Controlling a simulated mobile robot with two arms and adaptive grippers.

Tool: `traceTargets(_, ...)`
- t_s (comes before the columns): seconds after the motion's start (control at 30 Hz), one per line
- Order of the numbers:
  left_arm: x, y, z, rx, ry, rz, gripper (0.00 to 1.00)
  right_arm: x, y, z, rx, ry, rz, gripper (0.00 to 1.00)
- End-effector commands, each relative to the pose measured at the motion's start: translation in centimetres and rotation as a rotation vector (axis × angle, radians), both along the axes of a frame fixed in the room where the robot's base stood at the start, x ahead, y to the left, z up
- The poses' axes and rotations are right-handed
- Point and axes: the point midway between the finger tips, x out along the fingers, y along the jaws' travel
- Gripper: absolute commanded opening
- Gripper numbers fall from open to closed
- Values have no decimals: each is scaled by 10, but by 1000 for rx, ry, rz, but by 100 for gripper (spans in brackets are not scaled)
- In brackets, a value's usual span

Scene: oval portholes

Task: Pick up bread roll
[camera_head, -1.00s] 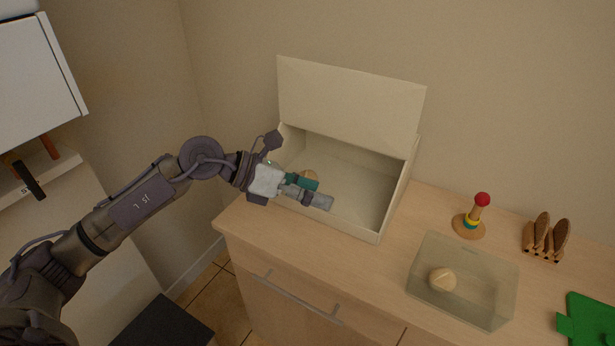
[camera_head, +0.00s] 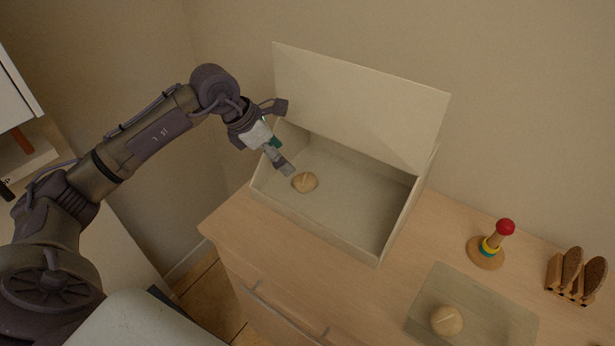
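A round tan bread roll (camera_head: 305,182) lies on the floor of the open cream box (camera_head: 345,205), near its left side. My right gripper is out of view.
The raised box lid (camera_head: 360,105) stands behind the box. A ring stacker (camera_head: 490,248) with a red top and a wooden rack (camera_head: 577,275) with brown slices stand to the right. The wooden counter (camera_head: 290,240) is clear in front of the box.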

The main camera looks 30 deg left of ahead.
Motion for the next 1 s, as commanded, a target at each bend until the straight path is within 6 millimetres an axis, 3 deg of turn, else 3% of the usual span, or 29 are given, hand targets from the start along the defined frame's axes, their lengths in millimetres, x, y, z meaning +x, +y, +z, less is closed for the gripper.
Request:
traceTargets(0.1,9,-9,-21,-3,3,-1,80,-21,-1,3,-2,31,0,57)
traceTargets(0.2,15,-14,-34,-3,1,-1,80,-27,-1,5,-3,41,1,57)
traceTargets(0.47,21,-20,-52,-3,3,-1,80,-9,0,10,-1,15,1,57)
traceTargets(0.6,27,-26,-72,-4,5,0,80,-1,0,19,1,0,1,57)
traceTargets(0.8,35,-32,-91,-3,0,0,80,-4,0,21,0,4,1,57)
traceTargets(1.0,36,-32,-94,-1,-1,0,80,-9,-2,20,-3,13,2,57)
